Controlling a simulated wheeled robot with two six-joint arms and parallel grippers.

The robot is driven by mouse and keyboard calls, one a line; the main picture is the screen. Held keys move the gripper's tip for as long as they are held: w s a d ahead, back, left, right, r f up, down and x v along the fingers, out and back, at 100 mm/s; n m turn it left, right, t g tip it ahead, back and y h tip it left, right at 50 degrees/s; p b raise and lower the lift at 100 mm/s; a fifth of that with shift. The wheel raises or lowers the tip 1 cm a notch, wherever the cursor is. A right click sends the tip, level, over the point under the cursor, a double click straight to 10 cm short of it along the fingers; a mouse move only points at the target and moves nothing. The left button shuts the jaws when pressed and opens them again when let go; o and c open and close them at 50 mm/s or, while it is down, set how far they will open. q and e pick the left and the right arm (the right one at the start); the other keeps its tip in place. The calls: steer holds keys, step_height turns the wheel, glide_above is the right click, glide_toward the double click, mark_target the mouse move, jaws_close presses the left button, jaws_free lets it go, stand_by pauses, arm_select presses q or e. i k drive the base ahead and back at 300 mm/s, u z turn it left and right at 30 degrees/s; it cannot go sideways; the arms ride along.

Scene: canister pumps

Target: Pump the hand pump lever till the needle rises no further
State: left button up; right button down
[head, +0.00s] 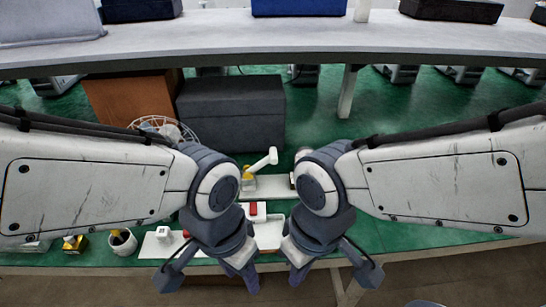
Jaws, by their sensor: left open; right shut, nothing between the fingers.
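A hand pump with a white, angled lever (265,159) and a yellow body (247,174) stands on a white base (268,188) at the middle of the green bench. The lever slants up to the right. My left gripper (241,279) is open and empty, in front of and below the pump. My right gripper (298,271) is shut and empty, just right of it. Neither gripper touches the lever. The right end of the base is partly hidden by my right arm. I cannot make out a gauge needle.
A red block (258,208) lies on a white piece between my wrists. A white plate (157,246), a cup (122,241) and a small yellow item (75,243) are at the left. A dark box (232,108) and wire basket (165,128) stand behind the pump.

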mark_target(272, 158)
steer(key=z, duration=0.15)
steer(key=i, duration=0.55)
steer(key=u, duration=1.1)
